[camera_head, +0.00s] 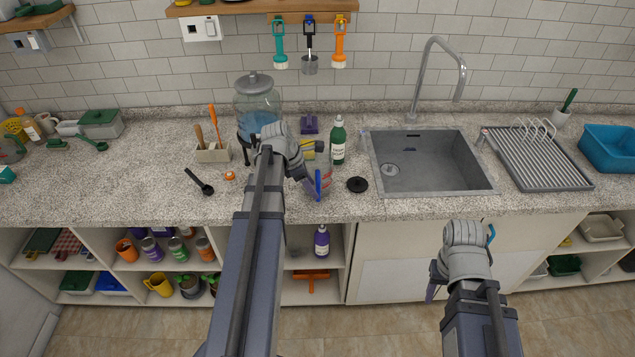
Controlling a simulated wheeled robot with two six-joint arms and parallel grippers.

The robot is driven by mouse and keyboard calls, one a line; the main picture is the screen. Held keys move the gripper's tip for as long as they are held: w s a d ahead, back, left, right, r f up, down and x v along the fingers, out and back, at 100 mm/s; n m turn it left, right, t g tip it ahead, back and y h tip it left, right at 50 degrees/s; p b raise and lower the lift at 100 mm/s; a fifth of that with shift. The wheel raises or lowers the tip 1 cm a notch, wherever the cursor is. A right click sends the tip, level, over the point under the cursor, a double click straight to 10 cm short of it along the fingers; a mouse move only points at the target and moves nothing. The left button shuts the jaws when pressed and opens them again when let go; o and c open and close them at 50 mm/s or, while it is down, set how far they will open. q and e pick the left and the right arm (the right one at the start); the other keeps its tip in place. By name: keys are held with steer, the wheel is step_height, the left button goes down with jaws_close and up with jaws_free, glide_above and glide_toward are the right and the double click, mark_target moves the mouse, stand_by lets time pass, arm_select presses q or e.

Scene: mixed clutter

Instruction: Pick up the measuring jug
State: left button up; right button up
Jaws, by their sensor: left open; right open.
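The measuring jug (325,175) looks like a clear vessel with reddish markings, on the counter left of the sink. A blue upright part at its front looks like its handle. My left gripper (294,162) is open, just left of the jug in the picture, and partly overlaps it. I cannot tell whether they touch. My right gripper (462,266) is open and empty, in front of the cupboard below the sink. The fingertips of both are largely hidden by my own wrists.
A green bottle (338,142) stands close behind the jug, and a black lid-like disc (357,185) lies right of it. A glass dispenser (257,100) stands behind my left arm. The sink (430,180) is at the right.

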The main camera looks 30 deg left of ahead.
mark_target(318, 200)
arm_select(q)
steer(key=shift+w+b+x, duration=0.1)
steer(key=shift+b+x, duration=1.1)
steer(key=shift+x, duration=0.1)
steer(key=shift+w+b+x, duration=0.15)
steer(key=shift+b+x, duration=1)
steer(key=shift+x, duration=0.15)
steer(key=shift+a+r, duration=0.1)
steer(key=shift+r, duration=0.05)
jaws_close()
